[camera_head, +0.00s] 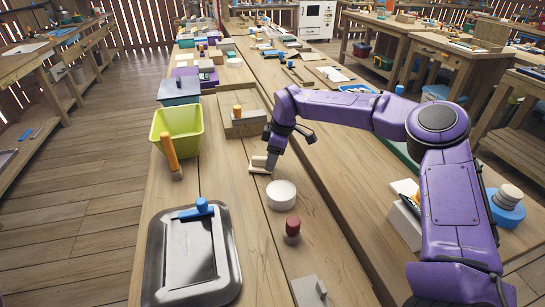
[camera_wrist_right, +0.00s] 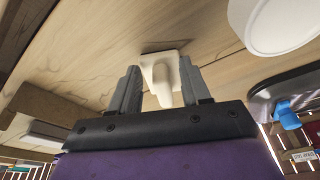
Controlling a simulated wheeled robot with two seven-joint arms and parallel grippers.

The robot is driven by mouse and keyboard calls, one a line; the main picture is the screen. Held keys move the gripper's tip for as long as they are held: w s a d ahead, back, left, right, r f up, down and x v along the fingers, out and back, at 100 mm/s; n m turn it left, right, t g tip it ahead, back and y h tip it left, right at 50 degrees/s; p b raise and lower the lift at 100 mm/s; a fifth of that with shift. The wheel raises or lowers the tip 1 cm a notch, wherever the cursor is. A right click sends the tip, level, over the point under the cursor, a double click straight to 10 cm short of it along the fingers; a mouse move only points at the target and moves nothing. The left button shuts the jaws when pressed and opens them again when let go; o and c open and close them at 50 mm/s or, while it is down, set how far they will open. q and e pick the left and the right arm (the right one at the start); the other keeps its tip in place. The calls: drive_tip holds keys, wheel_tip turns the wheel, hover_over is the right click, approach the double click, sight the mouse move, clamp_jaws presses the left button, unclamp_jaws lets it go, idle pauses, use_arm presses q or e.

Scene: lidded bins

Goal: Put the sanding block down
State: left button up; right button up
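The cream sanding block (camera_head: 257,170) rests flat on the long wooden workbench, behind the white bowl. In the right wrist view its base (camera_wrist_right: 150,68) lies against the bench top and its handle (camera_wrist_right: 164,92) points toward my gripper. My right gripper (camera_head: 270,157) is low over the block. In the wrist view its fingers (camera_wrist_right: 162,88) stand apart, one on each side of the handle, and a gap shows by the left finger. Contact at the right finger is hard to tell. My left gripper is not in view.
A white bowl (camera_head: 282,194) stands close in front of the block. A wooden box (camera_head: 242,128) sits behind left, with a green bin (camera_head: 190,140) farther left. A metal lid with a blue handle (camera_head: 197,260) and a red-topped knob (camera_head: 292,227) are nearer.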

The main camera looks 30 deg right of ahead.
drive_tip(key=shift+r, duration=0.1)
drive_tip(key=v, duration=1.2)
